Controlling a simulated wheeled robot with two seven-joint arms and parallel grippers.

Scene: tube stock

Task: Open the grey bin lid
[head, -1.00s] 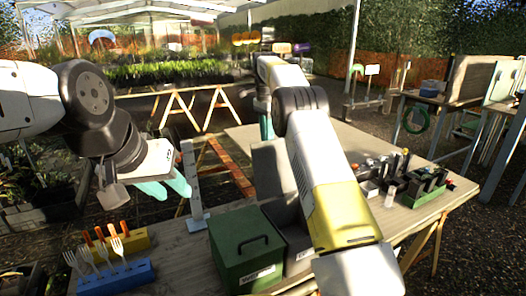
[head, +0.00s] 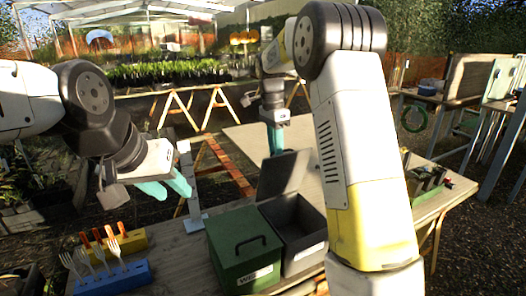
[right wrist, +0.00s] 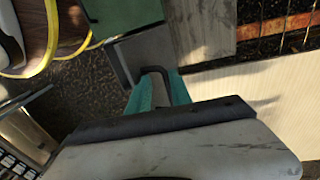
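The grey bin (head: 318,247) stands on the table, right against the green bin. Its grey lid (head: 284,174) is raised and leans back, so the dark inside shows. My right gripper (head: 275,140) points down at the lid's upper back side. In the right wrist view, my right gripper's teal fingers (right wrist: 160,92) are spread apart, with the lid's dark handle (right wrist: 156,76) between them; firm contact cannot be made out. My left gripper (head: 168,184) hangs in the air at the left, empty, with its two fingers apart.
The green bin (head: 228,258) has its lid shut with a dark handle on top. A blue block with forks (head: 125,276) and a yellow block (head: 132,240) stand at left. My right arm covers much of the table's right side. Table beyond the grey lid is clear.

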